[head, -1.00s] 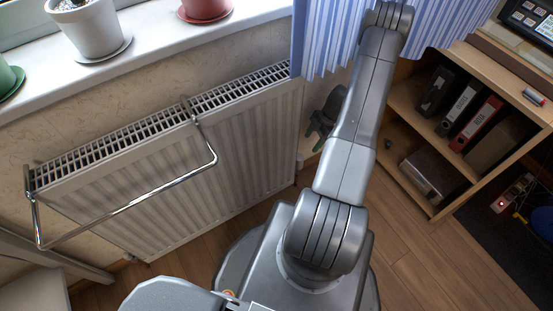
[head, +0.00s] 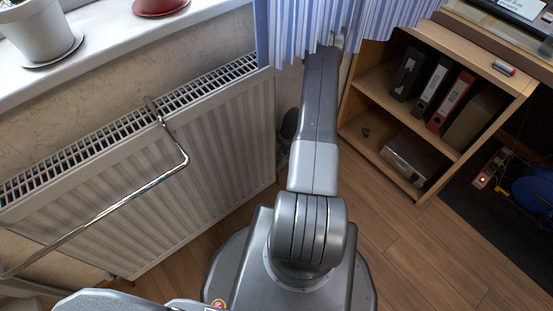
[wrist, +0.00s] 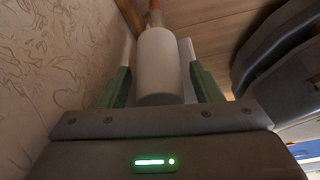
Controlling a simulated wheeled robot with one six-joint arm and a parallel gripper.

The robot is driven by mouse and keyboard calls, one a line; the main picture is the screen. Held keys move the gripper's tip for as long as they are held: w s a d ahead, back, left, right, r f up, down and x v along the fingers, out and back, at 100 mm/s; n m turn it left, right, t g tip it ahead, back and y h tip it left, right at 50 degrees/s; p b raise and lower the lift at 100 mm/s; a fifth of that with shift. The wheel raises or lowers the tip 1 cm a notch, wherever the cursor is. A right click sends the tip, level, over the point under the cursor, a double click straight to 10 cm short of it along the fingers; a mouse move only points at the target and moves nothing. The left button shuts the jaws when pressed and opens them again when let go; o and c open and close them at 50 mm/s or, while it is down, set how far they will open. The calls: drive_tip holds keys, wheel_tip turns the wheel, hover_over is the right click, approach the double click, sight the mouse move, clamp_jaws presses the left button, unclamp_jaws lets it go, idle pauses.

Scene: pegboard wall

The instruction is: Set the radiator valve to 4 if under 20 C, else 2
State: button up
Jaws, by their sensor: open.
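The white radiator (head: 180,170) stands below the windowsill in the head view. In the wrist view, a pale cylindrical valve head (wrist: 160,85) sits on a copper-coloured pipe (wrist: 154,17). My gripper (wrist: 157,50) is open, with one green, pale-tipped finger on each side of the valve head. I cannot tell whether the fingers touch it. No number or mark can be read on the valve head. In the head view my arm and the radiator's end hide the valve, and my gripper is mostly hidden too. No readable temperature shows.
A chrome rail (head: 110,210) juts from the radiator's front. A striped blue curtain (head: 340,25) hangs over my arm. A wooden shelf (head: 400,115) with binders stands at right. A textured wall (wrist: 45,60) lies close left of my gripper.

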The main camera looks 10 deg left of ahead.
drive_tip(key=c, duration=1)
drive_tip(key=shift+w+a+m+t+y, duration=0.1)
drive_tip(key=shift+m+t+y, duration=0.25)
drive_tip(key=shift+m, duration=0.8)
drive_tip(key=shift+w+m+t+y, duration=0.15)
drive_tip(key=shift+m+t, duration=0.4)
drive_tip(key=shift+m, duration=0.6)
drive_tip(key=shift+s, duration=0.1)
drive_tip(key=o, duration=1)
drive_tip(key=shift+c, duration=0.2)
drive_tip(key=shift+o, duration=0.2)
drive_tip(key=shift+s+f, duration=0.1)
drive_tip(key=shift+s, duration=0.05)
drive_tip(key=shift+n, duration=0.3)
